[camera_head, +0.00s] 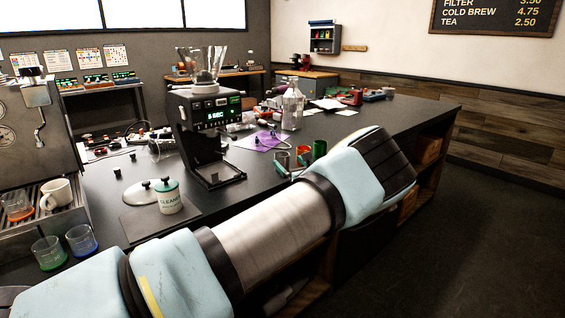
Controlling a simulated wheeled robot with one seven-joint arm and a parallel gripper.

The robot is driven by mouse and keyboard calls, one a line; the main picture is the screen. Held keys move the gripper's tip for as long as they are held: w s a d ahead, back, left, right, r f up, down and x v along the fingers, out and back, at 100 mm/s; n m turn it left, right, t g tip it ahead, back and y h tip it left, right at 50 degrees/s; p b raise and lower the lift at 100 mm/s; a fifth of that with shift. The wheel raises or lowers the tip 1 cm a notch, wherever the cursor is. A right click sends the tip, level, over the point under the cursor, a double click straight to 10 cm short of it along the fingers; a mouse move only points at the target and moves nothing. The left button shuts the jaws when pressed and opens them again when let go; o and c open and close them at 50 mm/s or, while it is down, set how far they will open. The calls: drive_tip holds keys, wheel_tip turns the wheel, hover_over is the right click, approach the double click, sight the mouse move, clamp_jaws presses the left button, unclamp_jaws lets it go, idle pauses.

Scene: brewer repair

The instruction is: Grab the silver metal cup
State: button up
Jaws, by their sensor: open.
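A small greyish cup (283,160) that looks like the silver metal cup stands on the dark counter, just beyond my arm. It is small here, so its metal is hard to confirm, and my arm is close to its lower edge in the picture. A red-orange cup (303,154) and a green cup (320,148) stand beside it on the right. My arm crosses the foreground from lower left to right of centre. My gripper does not show; no fingers are visible.
A black grinder (208,125) stands left of the cups on the counter (390,117). A white lidded jar (169,197), white mug (56,194) and glasses are at left. The counter's far right is clearer.

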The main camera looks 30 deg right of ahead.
sight(285, 159)
drive_tip(key=w+p, duration=0.1)
drive_tip(key=w, duration=0.1)
drive_tip(key=w+p, duration=0.2)
drive_tip(key=w, duration=0.1)
drive_tip(key=shift+a+r, duration=0.15)
drive_tip(key=shift+r, duration=0.05)
drive_tip(key=shift+w+f, duration=0.1)
drive_tip(key=shift+w, duration=0.15)
drive_tip(key=c, duration=1.3)
drive_tip(key=shift+c, duration=0.8)
